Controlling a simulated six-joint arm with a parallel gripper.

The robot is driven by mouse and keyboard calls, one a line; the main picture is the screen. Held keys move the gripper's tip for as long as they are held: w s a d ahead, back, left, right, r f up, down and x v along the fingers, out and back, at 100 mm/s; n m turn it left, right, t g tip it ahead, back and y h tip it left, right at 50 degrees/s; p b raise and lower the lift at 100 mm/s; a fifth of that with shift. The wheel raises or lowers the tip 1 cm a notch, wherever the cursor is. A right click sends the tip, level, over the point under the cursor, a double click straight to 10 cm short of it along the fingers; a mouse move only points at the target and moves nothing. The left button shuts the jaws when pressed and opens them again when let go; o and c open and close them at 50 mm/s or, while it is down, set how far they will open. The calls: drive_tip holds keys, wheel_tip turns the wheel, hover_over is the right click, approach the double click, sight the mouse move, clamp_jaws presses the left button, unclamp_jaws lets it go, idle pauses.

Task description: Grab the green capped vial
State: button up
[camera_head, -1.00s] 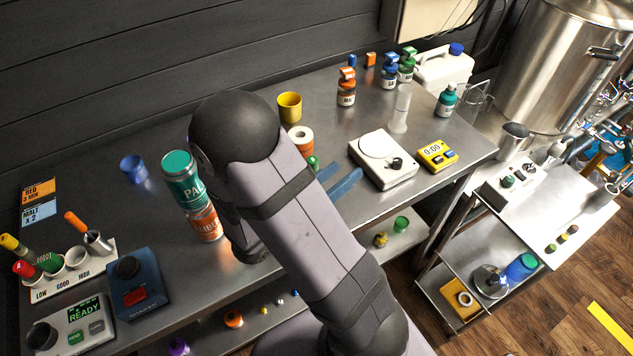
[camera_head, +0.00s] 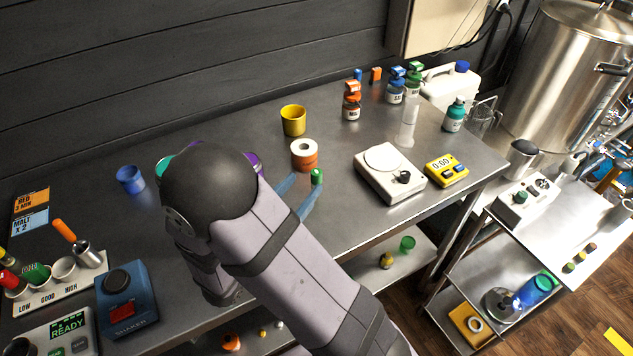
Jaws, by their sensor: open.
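A small green capped vial (camera_head: 317,175) stands on the metal table, just in front of the striped roll. My gripper (camera_head: 308,181) has two blue fingers, spread apart with nothing between them that I can make out. The vial is close to the fingertips, nearer the right finger. I cannot tell whether they touch. Another green-topped vial (camera_head: 36,274) leans in the white rack (camera_head: 62,285) at the far left, beside a red one. The gripper's base is hidden behind my arm.
The orange-and-white roll (camera_head: 304,155) is directly behind the vial. A yellow cup (camera_head: 293,121) stands farther back. A white scale (camera_head: 388,175) and a yellow timer (camera_head: 446,169) are to the right. My arm mostly hides cans with teal and purple edges (camera_head: 256,162).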

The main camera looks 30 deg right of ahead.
sight(314, 182)
wheel_tip(314, 182, down, 3)
drive_tip(key=shift+r, duration=0.15)
drive_tip(key=shift+d+f, duration=0.15)
drive_tip(key=shift+f, duration=0.1)
drive_tip(key=shift+p+x, duration=0.85)
drive_tip(key=shift+x, duration=2.8)
clamp_jaws()
